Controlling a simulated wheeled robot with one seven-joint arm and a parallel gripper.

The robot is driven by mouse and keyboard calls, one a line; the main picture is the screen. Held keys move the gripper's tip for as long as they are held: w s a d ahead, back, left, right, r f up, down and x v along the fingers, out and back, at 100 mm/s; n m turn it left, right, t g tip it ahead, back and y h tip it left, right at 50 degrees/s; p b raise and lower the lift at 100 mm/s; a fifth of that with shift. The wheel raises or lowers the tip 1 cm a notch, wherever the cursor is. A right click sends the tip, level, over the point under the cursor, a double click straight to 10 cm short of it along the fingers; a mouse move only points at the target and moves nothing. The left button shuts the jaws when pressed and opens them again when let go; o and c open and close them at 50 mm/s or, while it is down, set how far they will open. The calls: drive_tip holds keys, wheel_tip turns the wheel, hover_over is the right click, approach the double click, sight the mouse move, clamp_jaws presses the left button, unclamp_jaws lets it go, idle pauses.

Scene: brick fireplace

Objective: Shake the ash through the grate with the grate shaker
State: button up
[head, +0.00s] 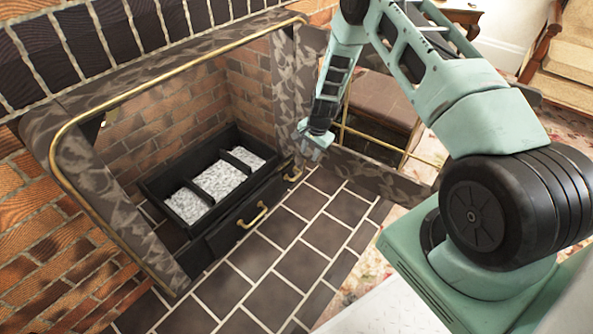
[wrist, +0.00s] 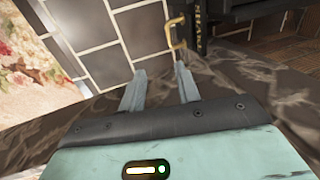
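The black grate (head: 180,178) sits inside the fireplace, with pale grey ash (head: 219,180) in its three compartments. A small brass handle (head: 293,173) is at the right end of its front; I take it for the grate shaker. In the wrist view this brass handle (wrist: 176,33) stands just beyond the fingertips, beside a black part with gold letters that seem to read "SHAKE". My gripper (head: 313,153) is just right of the handle and above it in the head view. In the wrist view its two fingers (wrist: 159,80) are apart with nothing between them.
A larger brass drawer handle (head: 252,215) is on the grate's front, left of the small one. The marbled surround with a brass rail (head: 160,82) frames the opening. A low marbled piece (head: 375,175) lies under my arm. Dark hearth tiles (head: 280,257) in front are clear.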

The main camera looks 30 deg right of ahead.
drive_tip(key=shift+s+d+r+p, duration=0.1)
drive_tip(key=shift+s+r+p, duration=0.1)
drive_tip(key=shift+r+p, duration=0.6)
drive_tip(key=shift+s+d+r+p, duration=0.15)
drive_tip(key=shift+r+p, duration=0.5)
drive_tip(key=shift+r, duration=0.4)
drive_tip(key=shift+s+a+r+p, duration=0.1)
drive_tip(key=shift+s+r+p, duration=0.1)
drive_tip(key=shift+r+p, duration=0.6)
drive_tip(key=shift+r, duration=0.1)
drive_tip(key=s+r+p, duration=0.1)
drive_tip(key=r+p, duration=0.1)
drive_tip(key=r, duration=0.6)
drive_tip(key=s+d+r+p, duration=0.1)
drive_tip(key=s+r+p, duration=0.1)
drive_tip(key=r, duration=0.7)
drive_tip(key=shift+d+p, duration=0.15)
drive_tip(key=shift+p, duration=0.45)
drive_tip(key=shift+s+f, duration=0.1)
drive_tip(key=b, duration=1.3)
approach(296, 177)
drive_tip(key=f+b, duration=0.2)
drive_tip(key=w+f+b, duration=0.1)
drive_tip(key=f+b, duration=0.4)
drive_tip(key=b, duration=0.1)
drive_tip(key=shift+w+a+f, duration=0.15)
drive_tip(key=shift+a+f, duration=0.1)
drive_tip(key=shift+f, duration=0.05)
